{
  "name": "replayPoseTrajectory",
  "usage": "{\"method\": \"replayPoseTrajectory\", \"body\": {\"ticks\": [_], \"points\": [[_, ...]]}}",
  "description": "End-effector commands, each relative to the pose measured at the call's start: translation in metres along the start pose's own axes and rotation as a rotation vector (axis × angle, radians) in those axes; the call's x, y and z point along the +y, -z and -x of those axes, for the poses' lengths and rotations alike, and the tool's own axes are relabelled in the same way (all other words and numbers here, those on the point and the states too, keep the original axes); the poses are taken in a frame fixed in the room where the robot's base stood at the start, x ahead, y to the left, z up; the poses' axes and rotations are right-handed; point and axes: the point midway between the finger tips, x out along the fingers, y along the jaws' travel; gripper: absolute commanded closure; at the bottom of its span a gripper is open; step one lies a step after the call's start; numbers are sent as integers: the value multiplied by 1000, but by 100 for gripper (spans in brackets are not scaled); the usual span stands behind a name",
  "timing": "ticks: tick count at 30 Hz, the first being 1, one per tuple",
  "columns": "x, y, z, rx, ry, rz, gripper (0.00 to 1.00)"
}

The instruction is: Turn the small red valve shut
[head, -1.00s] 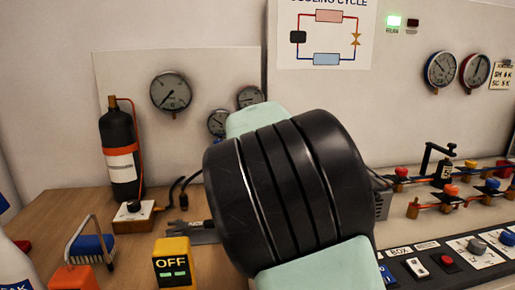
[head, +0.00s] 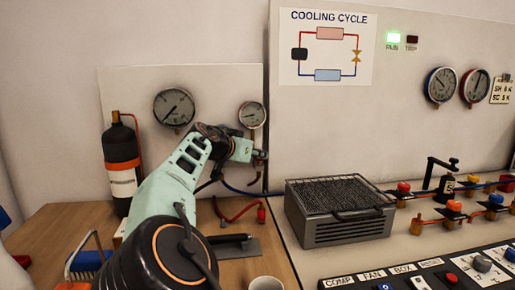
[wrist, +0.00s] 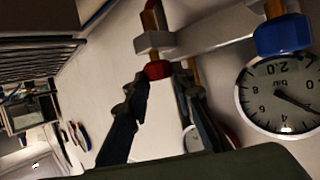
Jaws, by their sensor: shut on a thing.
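The small red valve (wrist: 157,70) shows in the wrist view as a red knob on a pale metal block with a brass stem. My gripper (wrist: 162,84) has its two dark fingers on either side of the red knob, shut on it. In the head view my gripper (head: 258,157) is at the left back panel, just below a small gauge (head: 252,115). The red knob is too small and too covered there to make out clearly. A blue knob (wrist: 283,35) and a gauge (wrist: 281,95) are to the right in the wrist view.
A grilled metal box (head: 340,212) stands right of my arm. A black cylinder (head: 122,165) stands at the left. A red hose (head: 240,214) lies on the wooden bench below my gripper. Several coloured valves (head: 454,206) line the right bench.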

Motion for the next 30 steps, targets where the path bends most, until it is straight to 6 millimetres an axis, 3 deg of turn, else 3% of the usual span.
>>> {"method": "replayPoseTrajectory", "body": {"ticks": [15, 30], "points": [[-4, 7, 1, -2, -246, -98, 100], [-5, 3, -1, -3, -379, -156, 100]]}}
